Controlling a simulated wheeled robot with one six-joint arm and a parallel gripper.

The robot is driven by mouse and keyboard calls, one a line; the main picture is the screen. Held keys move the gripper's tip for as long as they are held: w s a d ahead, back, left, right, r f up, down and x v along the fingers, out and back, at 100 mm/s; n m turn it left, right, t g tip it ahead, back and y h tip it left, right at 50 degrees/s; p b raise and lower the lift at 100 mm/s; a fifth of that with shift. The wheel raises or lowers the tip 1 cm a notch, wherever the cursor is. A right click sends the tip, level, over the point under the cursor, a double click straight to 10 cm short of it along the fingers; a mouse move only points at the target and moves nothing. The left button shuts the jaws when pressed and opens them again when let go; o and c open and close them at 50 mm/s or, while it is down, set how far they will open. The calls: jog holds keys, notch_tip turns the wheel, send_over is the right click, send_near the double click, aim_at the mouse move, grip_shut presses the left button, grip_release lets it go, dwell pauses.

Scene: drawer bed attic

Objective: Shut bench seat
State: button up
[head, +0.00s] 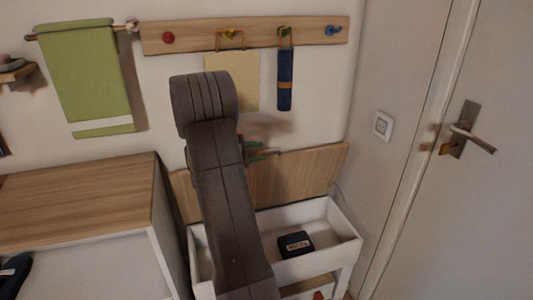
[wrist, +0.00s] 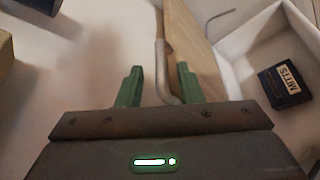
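The bench seat (head: 300,177) is a wooden panel standing raised at the back of a white open bench box (head: 345,222). In the wrist view the seat (wrist: 198,50) is seen nearly edge-on, with a grey bent bar (wrist: 161,72) along its near side, perhaps a handle. My gripper (head: 262,150) is at the seat's upper edge, partly hidden by my arm. In the wrist view its green fingers (wrist: 158,84) are apart, with the bar showing between them. I cannot tell whether they touch it.
A black case marked MITTS (head: 296,244) lies inside the box. A wooden-topped cabinet (head: 75,200) stands left, and a door (head: 455,200) is at right. A peg rail (head: 260,36) with a hanging blue roll (head: 285,80) is above the seat.

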aim_at(266, 151)
jog(key=shift+x, duration=2)
grip_shut()
